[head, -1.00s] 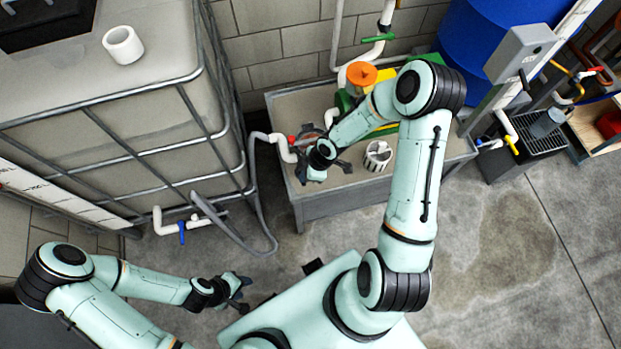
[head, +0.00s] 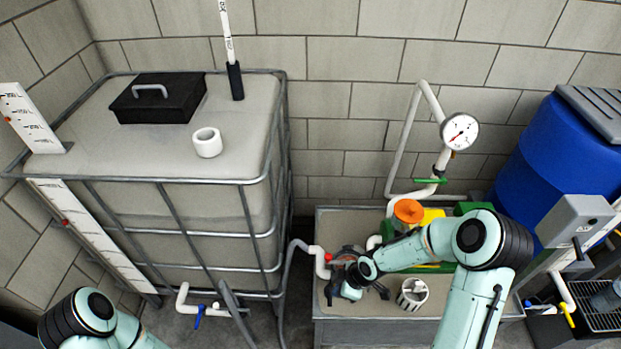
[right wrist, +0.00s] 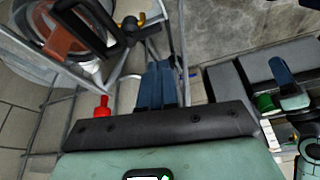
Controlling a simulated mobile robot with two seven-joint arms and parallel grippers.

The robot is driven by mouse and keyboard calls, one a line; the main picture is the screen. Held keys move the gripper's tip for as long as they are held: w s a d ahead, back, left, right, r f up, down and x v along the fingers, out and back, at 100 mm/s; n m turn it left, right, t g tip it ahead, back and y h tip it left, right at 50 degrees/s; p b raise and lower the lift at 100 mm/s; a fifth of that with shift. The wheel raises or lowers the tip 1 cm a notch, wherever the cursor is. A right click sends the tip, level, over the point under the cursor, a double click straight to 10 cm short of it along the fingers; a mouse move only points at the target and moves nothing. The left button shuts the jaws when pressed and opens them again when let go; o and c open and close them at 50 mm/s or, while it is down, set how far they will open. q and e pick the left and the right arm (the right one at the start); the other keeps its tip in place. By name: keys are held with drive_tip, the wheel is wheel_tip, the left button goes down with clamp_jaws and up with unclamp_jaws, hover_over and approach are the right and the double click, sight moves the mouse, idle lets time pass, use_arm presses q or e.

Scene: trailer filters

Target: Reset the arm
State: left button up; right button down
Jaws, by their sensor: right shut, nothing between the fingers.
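My right arm reaches over the low bench (head: 375,333) in the head view. My right gripper (head: 357,287) is above the left part of the bench, near a red-handled white pipe (head: 321,262). In the right wrist view its blue fingers (right wrist: 162,72) are together with nothing between them. A white slotted basket (head: 413,294) stands on the bench to the right of the gripper, apart from it. A dark round fitting (head: 348,254) lies just behind the gripper, partly hidden. My left arm shows at the bottom left of the head view, with its gripper outside the picture.
A caged tank (head: 180,220) stands at left, with a white ring (head: 207,142) and black lid (head: 158,98) on top. A pump with an orange cap (head: 408,211) is behind my right forearm. A pressure gauge (head: 459,132) and blue barrel (head: 560,150) stand behind.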

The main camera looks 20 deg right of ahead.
drive_tip(key=s+a+f+m+g, duration=0.1)
drive_tip(key=s+a+f+m, duration=0.2)
drive_tip(key=s+f+m, duration=0.3)
drive_tip(key=s+a+f+m+g, duration=0.1)
drive_tip(key=s+a+f+m, duration=0.2)
drive_tip(key=s+f+m, duration=0.3)
drive_tip(key=s+m, duration=0.4)
drive_tip(key=shift+s+a, duration=0.25)
drive_tip(key=shift+a, duration=0.15)
drive_tip(key=shift+d, duration=0.1)
